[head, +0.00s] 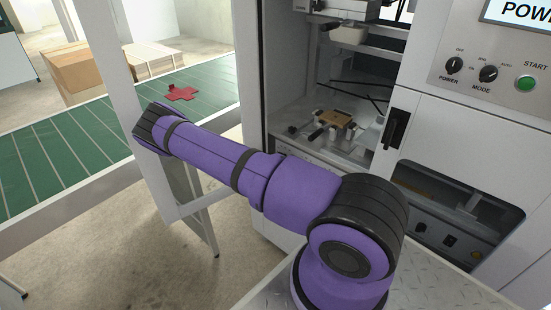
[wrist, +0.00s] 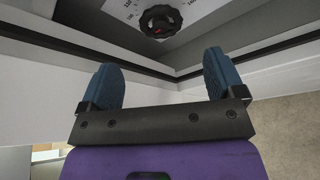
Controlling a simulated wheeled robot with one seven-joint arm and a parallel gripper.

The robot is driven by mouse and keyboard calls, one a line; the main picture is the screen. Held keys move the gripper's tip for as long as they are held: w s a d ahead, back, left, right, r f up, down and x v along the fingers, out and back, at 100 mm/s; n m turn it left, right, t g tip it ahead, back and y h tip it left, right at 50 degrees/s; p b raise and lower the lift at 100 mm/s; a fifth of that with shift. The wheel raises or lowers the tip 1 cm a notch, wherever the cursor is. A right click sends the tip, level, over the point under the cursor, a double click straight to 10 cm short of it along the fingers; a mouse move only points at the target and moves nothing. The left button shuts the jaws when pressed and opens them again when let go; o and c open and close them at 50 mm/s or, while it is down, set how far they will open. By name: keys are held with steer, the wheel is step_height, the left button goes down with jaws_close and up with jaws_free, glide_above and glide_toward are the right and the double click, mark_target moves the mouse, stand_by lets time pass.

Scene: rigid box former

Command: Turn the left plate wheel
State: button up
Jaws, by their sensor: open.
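In the wrist view a black knobbed wheel (wrist: 160,21) with a small red mark sits on a pale plate with scale numbers (wrist: 190,8). It is at the top of the view, beyond my fingertips; I cannot tell from the frames whether it is the left plate wheel. My gripper (wrist: 162,70) has two blue fingers spread wide apart with nothing between them. The wheel is apart from both fingers. In the head view my purple arm reaches left past the machine's door frame; the gripper and this wheel are hidden there.
The white machine's open bay (head: 345,135) holds small fixtures on the right. A green slatted conveyor (head: 60,150) carries a red cross-shaped piece (head: 180,93). Cardboard boxes (head: 85,70) stand behind it. White frame edges with black trim (wrist: 80,45) surround my fingers closely.

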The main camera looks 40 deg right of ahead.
steer(key=x, duration=1)
steer(key=shift+d+f, duration=0.1)
steer(key=shift+d, duration=0.15)
steer(key=c, duration=0.9)
